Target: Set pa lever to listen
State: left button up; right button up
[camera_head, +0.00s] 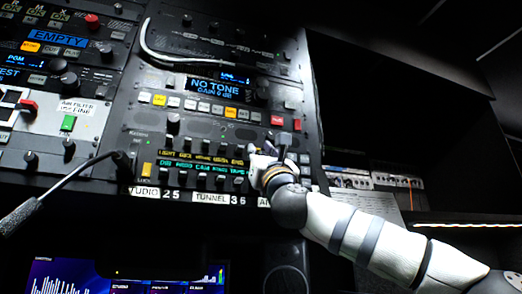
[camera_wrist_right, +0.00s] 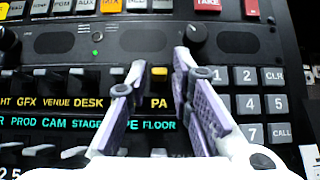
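The PA lever (camera_wrist_right: 160,75) is a small yellow-orange tip just above the lit "PA" label (camera_wrist_right: 159,102) in the right wrist view. It shows between my right gripper's two fingertips (camera_wrist_right: 160,62), which are apart with a gap around it. I cannot tell whether either finger touches it or which position it is set to. In the head view my right gripper (camera_head: 267,150) is in front of the right end of the intercom panel's label rows (camera_head: 205,168) and hides the PA lever there. My left gripper is not in view.
Neighbouring levers (camera_wrist_right: 76,75) stand in a row left of the PA lever. A numeric keypad (camera_wrist_right: 248,103) is right of the fingers, and a dark knob (camera_wrist_right: 195,38) is just above. A gooseneck microphone (camera_head: 22,214) sticks out at the lower left.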

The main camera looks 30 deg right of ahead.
jog(key=shift+w, duration=0.15)
jog(key=shift+c, duration=0.6)
grip_shut()
jog(key=shift+s+r+g+y+p, duration=0.2)
jog(key=shift+r+g, duration=0.15)
jog(key=shift+g, duration=0.2)
jog(key=shift+s+r+g+y+p, duration=0.1)
jog(key=shift+r+g+p, duration=0.1)
jog(key=shift+r+g, duration=0.25)
jog(key=shift+w+r+g+y, duration=0.1)
jog(key=shift+r+g+y, duration=0.05)
jog(key=shift+g, duration=0.55)
jog(key=shift+r+g+y, duration=0.15)
jog(key=shift+g, duration=0.55)
